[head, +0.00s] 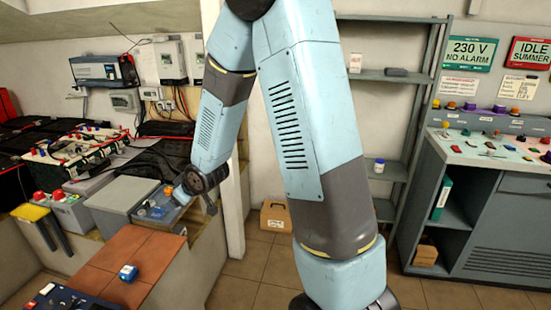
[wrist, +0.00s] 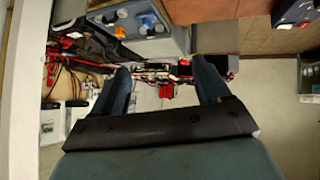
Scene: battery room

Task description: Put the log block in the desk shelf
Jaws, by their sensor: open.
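No object in view can be told for certain as the log block. A small blue and white block (head: 128,272) sits on the brown tiled top at lower left; I cannot tell if it is the one. The desk shelf (head: 456,214) is the open bay under the control desk at right, with a green binder (head: 441,198) and a cardboard box (head: 426,255) in it. My gripper (head: 197,199) is beside a grey battery case with blue and orange parts (head: 154,208). In the wrist view my gripper (wrist: 162,88) is open, with nothing between its fingers.
Batteries with red caps (head: 85,155) and cables fill the left bench. A grey rack (head: 385,140) stands at the back, with a dark block (head: 397,72) and a white jar (head: 379,166) on it. A cardboard carton (head: 275,217) is on the floor. Tiled floor shows before the rack.

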